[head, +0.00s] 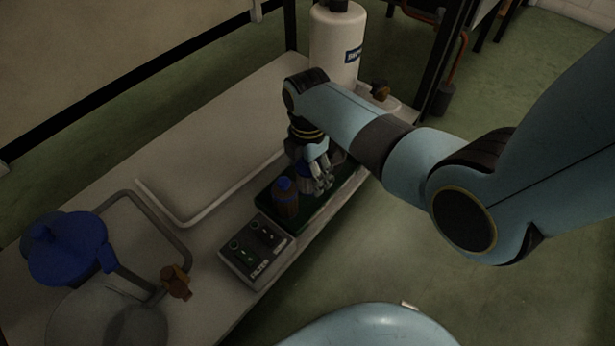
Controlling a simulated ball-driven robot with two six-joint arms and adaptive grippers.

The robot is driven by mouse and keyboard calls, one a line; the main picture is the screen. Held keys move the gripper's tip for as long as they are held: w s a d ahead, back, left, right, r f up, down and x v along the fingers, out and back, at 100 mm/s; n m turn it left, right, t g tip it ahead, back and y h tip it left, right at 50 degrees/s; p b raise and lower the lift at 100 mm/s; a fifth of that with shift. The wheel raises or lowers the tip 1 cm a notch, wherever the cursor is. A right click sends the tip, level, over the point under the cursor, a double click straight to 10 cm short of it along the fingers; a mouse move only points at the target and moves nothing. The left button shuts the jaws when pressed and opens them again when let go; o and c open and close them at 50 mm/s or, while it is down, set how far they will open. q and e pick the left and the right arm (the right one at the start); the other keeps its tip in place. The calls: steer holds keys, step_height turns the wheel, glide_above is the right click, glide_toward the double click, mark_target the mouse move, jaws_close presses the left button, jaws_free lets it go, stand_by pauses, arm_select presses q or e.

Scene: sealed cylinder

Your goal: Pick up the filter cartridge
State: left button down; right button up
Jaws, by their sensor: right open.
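A small brown cylinder with a blue cap (286,197) stands upright on a dark green tray (303,214) on the bench; it may be the filter cartridge, but I cannot tell for sure. My right gripper (323,186) points down over the same tray, just right of the capped cylinder. Its jaws are open, and the fingers look apart from the cylinder. Whatever lies behind or between the fingers is partly hidden by the gripper. My left gripper is not in view.
A control box with switches (256,250) sits in front of the tray. A white bottle (336,45) stands at the back.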

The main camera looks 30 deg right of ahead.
steer(key=shift+c, duration=0.4)
steer(key=c, duration=1.2)
steer(key=shift+c, duration=0.2)
steer(key=shift+r, duration=0.15)
